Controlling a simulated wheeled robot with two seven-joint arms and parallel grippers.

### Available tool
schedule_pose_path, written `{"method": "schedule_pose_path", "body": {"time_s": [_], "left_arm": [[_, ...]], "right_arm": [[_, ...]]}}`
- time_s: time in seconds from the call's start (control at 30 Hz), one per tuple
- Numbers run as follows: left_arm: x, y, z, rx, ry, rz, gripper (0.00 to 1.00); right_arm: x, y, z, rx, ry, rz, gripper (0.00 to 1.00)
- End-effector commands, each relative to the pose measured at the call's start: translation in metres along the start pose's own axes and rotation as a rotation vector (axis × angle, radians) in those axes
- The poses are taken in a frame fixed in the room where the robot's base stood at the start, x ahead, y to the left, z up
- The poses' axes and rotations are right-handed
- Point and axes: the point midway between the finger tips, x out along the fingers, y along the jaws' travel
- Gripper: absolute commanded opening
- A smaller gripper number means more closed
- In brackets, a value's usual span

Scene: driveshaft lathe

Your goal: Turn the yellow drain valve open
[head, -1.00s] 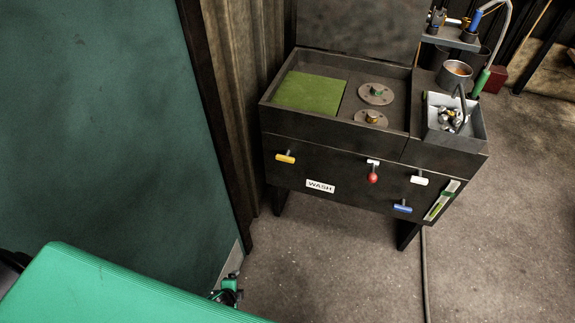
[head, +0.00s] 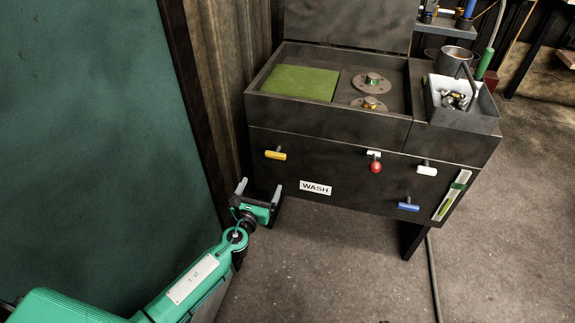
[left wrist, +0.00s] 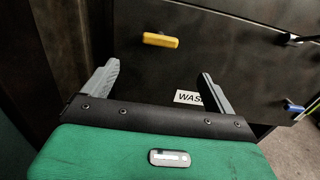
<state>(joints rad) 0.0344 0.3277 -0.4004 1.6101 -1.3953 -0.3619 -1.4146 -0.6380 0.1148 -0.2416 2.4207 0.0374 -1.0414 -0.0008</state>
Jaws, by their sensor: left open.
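The yellow drain valve (head: 275,155) is a short yellow bar handle on the dark front panel of the wash cabinet, at its upper left. It lies roughly level. It also shows in the left wrist view (left wrist: 160,40), ahead of and between the fingers. My left gripper (head: 260,188) is open and empty, below and a little left of the valve in the head view, apart from it. Its two grey fingers also show in the left wrist view (left wrist: 160,82). My right gripper is not in view.
The wash cabinet (head: 330,170) also carries a red knob (head: 375,167), a white handle (head: 427,170), a blue handle (head: 408,207) and a WASH label (head: 316,188). A large green panel (head: 90,120) stands at left. The floor (head: 340,270) in front is clear.

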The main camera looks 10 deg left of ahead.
Motion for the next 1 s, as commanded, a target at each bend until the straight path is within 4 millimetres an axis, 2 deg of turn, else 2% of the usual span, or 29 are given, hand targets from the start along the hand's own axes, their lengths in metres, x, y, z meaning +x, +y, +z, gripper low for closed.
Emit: {"method": "schedule_pose_path", "body": {"time_s": [0.17, 0.27, 0.73, 1.0], "left_arm": [[0.013, 0.0, 0.003, 0.01, -0.007, 0.0, 0.9], [0.028, 0.0, 0.003, 0.008, -0.007, 0.001, 0.9], [0.115, -0.001, 0.001, 0.005, -0.005, 0.0, 0.9], [0.136, 0.0, 0.002, 0.005, -0.004, 0.0, 0.9]], "right_arm": [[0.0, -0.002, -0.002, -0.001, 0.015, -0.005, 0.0], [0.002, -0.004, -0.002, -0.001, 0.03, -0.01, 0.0], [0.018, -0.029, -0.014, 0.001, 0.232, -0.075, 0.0], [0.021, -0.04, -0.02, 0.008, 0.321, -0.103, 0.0]]}}
